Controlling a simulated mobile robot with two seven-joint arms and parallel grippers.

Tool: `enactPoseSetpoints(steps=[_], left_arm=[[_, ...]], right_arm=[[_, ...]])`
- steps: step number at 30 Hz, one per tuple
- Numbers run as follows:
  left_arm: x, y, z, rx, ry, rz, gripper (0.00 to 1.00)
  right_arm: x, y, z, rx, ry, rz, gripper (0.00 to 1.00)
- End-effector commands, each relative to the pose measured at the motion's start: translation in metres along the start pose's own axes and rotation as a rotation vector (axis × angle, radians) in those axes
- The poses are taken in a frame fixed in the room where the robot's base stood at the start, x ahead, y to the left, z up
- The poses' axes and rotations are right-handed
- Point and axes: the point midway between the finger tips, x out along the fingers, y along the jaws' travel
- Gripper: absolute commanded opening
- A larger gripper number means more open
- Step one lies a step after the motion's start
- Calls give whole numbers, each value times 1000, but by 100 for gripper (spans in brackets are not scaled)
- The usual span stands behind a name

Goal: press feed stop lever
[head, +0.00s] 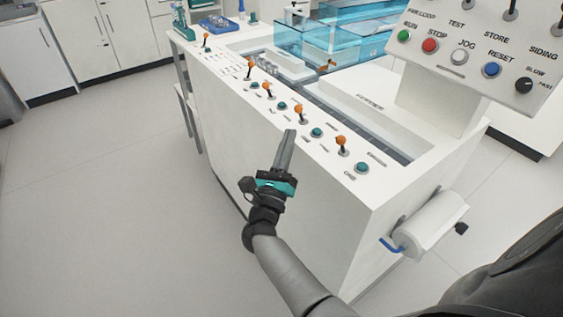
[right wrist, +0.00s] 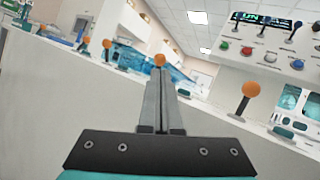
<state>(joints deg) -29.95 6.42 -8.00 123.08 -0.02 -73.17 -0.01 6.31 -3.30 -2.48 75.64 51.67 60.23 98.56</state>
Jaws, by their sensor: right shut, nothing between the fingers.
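Several levers with orange ball knobs stand in a row along the white bench's top edge. Their labels are too small to read, so I cannot tell which is the feed stop lever. My right gripper (head: 290,133) is shut and empty, at the bench's front edge, pointing toward the second-nearest lever (head: 299,109). In the right wrist view that lever's orange knob (right wrist: 159,60) shows just beyond my shut fingertips (right wrist: 161,84); its stem is hidden by the fingers. I see a gap in the head view. The nearest lever (head: 341,141) stands to the right. My left gripper is not in view.
Teal buttons (head: 316,132) sit between the levers. A tilted control panel (head: 470,50) with coloured buttons overhangs the right rear. A white roll (head: 432,222) with a blue handle sticks out from the bench's end. The floor (head: 100,200) at left is clear.

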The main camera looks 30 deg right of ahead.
Motion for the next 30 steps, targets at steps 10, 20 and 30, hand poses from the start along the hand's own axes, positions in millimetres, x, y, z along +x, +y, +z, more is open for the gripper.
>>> enactPoseSetpoints(steps=[10, 20, 30], left_arm=[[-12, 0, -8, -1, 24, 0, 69], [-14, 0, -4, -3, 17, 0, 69], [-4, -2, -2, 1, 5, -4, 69]], right_arm=[[42, 0, 0, -1, -1, 0, 0], [44, 0, 0, 0, -1, 0, 0], [51, -6, -2, 15, 23, -1, 0]])
